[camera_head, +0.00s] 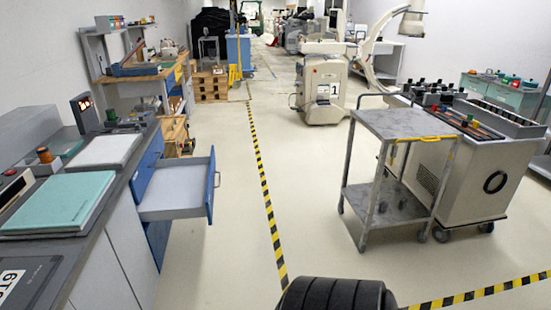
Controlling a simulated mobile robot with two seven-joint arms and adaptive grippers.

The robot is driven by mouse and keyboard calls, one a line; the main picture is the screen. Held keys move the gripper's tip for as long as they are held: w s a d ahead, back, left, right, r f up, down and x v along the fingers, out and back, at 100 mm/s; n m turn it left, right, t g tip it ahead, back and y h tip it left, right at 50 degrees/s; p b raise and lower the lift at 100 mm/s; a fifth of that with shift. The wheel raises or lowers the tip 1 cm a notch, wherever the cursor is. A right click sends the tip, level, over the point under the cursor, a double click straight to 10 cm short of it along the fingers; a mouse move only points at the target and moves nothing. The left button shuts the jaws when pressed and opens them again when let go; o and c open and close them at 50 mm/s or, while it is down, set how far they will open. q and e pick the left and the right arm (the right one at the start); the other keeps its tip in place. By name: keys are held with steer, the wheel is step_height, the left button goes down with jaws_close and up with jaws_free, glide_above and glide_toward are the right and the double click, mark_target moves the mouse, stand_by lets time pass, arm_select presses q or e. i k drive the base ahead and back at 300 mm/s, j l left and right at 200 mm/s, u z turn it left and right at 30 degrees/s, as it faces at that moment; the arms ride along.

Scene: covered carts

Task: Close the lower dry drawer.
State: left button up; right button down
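One drawer (177,187) stands pulled out to the right from the grey-topped counter (108,172) on the left. It has a pale, empty-looking inside and a blue front panel (210,186) with a handle on its outer face. Blue fronts also show on the cabinet body behind it and below it (157,240). I see no label that tells which drawer is the dry one. Neither of my grippers is in view.
A teal binder (58,203), a white tray (105,150) and small devices lie on the counter. A grey cart (397,125) and a wheeled console (470,170) stand on the right. Pale floor with yellow-black tape (264,190) is clear between.

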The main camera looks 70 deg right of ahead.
mark_target(178, 188)
steer(key=l+z, duration=0.4)
steer(key=i+l+z, duration=0.1)
steer(key=l+z, duration=0.25)
steer(key=i+l+z, duration=0.1)
steer(key=l+z, duration=0.3)
steer(key=i+l+z, duration=0.15)
steer(key=z, duration=0.25)
steer(key=i, duration=0.3)
